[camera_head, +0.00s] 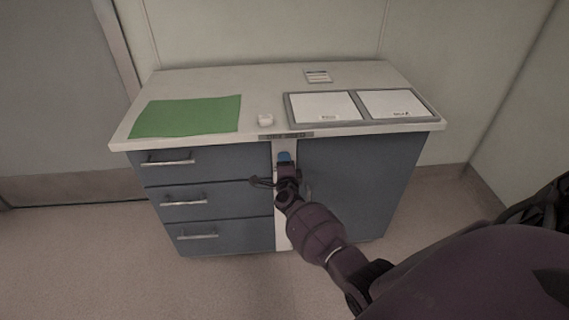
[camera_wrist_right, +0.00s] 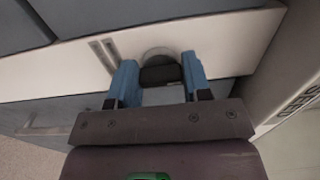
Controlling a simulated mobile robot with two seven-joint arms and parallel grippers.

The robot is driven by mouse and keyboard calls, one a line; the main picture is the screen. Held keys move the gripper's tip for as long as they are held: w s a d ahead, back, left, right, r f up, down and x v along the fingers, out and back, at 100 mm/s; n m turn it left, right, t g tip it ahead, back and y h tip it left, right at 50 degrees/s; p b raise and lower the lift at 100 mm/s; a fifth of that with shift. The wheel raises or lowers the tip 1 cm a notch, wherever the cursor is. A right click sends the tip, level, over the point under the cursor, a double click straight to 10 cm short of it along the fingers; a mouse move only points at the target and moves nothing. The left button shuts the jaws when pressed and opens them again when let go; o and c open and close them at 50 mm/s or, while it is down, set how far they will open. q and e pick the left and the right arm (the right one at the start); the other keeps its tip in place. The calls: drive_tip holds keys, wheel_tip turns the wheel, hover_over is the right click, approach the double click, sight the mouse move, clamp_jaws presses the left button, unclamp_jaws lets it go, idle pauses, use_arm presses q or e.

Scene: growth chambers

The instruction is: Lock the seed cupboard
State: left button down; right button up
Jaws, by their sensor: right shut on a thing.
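The seed cupboard (camera_head: 350,185) is a blue-grey unit with drawers on the left and a plain door on the right. A white upright strip (camera_head: 282,235) runs between them. My right gripper (camera_head: 284,157) is at the upper part of this strip, under the countertop edge. In the right wrist view its blue fingers (camera_wrist_right: 158,72) stand either side of a dark lock knob or key (camera_wrist_right: 160,75) and are shut on it. A grey round plate (camera_wrist_right: 160,55) lies behind it on the strip. Its exact turn is hard to tell. My left gripper is not in view.
The countertop (camera_head: 200,83) carries a green mat (camera_head: 187,116), a small white item (camera_head: 265,120), a grey tray (camera_head: 362,122) with two white panels and a small card (camera_head: 317,75). Drawer handles (camera_head: 184,202) stick out on the left. The floor in front is clear.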

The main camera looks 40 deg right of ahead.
idle(0.3)
drive_tip(key=o, duration=0.9)
drive_tip(key=p+v, duration=0.2)
drive_tip(key=v, duration=0.9)
drive_tip(key=shift+d, duration=0.1)
